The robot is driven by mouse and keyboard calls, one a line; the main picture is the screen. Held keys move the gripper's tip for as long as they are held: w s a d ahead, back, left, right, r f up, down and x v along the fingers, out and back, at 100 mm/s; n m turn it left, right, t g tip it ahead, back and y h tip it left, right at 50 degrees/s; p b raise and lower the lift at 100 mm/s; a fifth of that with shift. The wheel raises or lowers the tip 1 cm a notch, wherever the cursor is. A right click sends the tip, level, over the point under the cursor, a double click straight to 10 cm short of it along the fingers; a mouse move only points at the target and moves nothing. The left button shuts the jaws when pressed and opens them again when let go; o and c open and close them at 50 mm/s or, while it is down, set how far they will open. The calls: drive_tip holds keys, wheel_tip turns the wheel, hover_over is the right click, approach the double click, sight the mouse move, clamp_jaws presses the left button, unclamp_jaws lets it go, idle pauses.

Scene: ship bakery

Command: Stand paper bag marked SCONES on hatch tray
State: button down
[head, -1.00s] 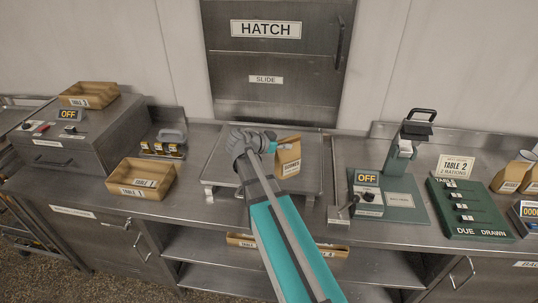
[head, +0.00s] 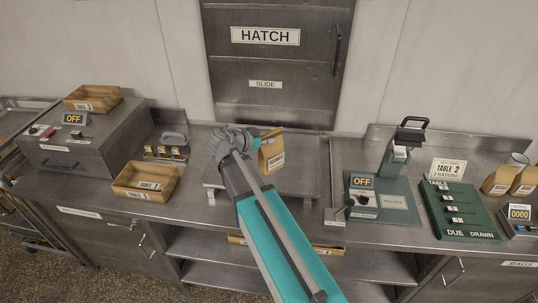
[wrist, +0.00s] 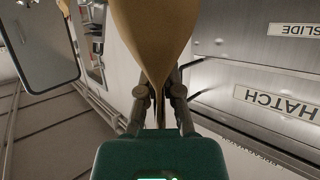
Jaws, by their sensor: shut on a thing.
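A brown paper bag (head: 272,153) with a white label is in front of the hatch, over the steel hatch tray (head: 300,181) in the head view. The label is too small to read. My gripper (head: 254,142) is shut on the bag, coming from its left side. In the wrist view the bag (wrist: 152,32) fills the top middle, and its narrow pinched end lies between the fingers (wrist: 159,92). The bag looks near upright in the head view. Whether its base touches the tray I cannot tell. My arm covers the tray's left part.
The closed hatch (head: 276,70) stands behind the tray. A TABLE 1 box (head: 127,184) is to the left. A green-based device (head: 398,205) and the DUE DRAWN board (head: 455,212) are to the right, with more paper bags (head: 500,181) at far right. The tray's right half is bare.

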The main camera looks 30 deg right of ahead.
drive_tip(key=shift+w+f, duration=0.1)
drive_tip(key=w+d+f+b, duration=0.3)
drive_tip(key=w+f+b, duration=0.6)
drive_tip(key=w, duration=0.3)
drive_tip(key=shift+w+d, duration=0.15)
drive_tip(key=shift+w, duration=0.15)
drive_tip(key=shift+r, duration=0.1)
idle(0.3)
drive_tip(key=shift+w+d+f+b, duration=0.1)
drive_tip(key=shift+w+f+b, duration=0.1)
drive_tip(key=shift+f+b, duration=0.85)
drive_tip(key=shift+w+f+b, duration=0.2)
drive_tip(key=shift+f+b, duration=0.8)
drive_tip(key=shift+f, duration=0.15)
